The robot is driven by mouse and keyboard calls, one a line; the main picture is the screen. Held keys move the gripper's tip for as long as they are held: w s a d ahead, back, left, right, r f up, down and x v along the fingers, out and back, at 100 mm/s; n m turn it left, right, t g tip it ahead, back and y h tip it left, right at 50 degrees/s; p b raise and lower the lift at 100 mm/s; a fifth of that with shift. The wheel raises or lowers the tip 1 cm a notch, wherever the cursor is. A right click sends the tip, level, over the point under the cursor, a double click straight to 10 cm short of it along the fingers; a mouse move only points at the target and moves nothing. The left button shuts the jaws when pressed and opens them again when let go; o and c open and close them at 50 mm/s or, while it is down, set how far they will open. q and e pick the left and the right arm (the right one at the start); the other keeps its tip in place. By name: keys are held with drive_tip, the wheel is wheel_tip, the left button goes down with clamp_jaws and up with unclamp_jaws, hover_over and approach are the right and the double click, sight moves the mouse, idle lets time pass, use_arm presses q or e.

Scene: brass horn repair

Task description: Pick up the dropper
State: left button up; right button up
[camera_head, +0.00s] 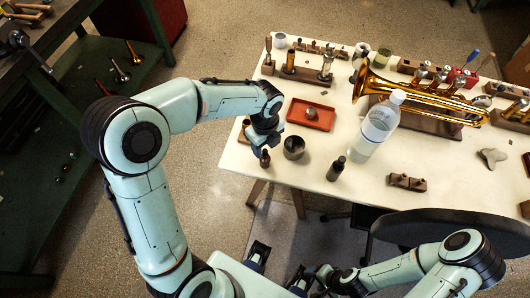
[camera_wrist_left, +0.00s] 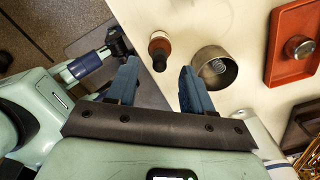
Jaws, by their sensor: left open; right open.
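A small dark brown bottle (camera_head: 265,158) stands near the left edge of the white table, right by my left gripper (camera_head: 259,149). In the left wrist view, the brown bottle with a dark round top (camera_wrist_left: 159,48) lies just beyond and between the fingertips of my open left gripper (camera_wrist_left: 159,70), with no visible contact. I take this to be the dropper; a dropper tip cannot be made out. A second dark bottle (camera_head: 336,169) stands farther right. My right gripper (camera_head: 301,277) is low in the head view, off the table and away from the bottles, open.
A round metal cup (camera_head: 294,147) stands close to the right of the brown bottle. A red tray (camera_head: 311,114) lies behind it. A clear plastic bottle (camera_head: 377,128), a brass horn (camera_head: 420,97) and small wooden blocks (camera_head: 407,182) are to the right.

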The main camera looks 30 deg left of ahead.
use_arm(q)
wheel_tip(320, 180, down, 3)
drive_tip(key=shift+r, duration=0.15)
clamp_jaws()
use_arm(e)
drive_tip(key=shift+f, duration=0.15)
use_arm(q)
drive_tip(key=shift+r, duration=0.15)
wheel_tip(320, 180, up, 20)
drive_tip(key=p, duration=0.2)
drive_tip(key=shift+p, duration=0.4)
use_arm(e)
drive_tip(key=r, duration=0.1)
drive_tip(key=w+r, duration=0.1)
drive_tip(key=r, duration=0.1)
drive_tip(key=shift+w+r, duration=0.2)
use_arm(q)
drive_tip(key=shift+f, duration=0.2)
use_arm(e)
drive_tip(key=shift+a+f, duration=0.1)
drive_tip(key=shift+a, duration=0.05)
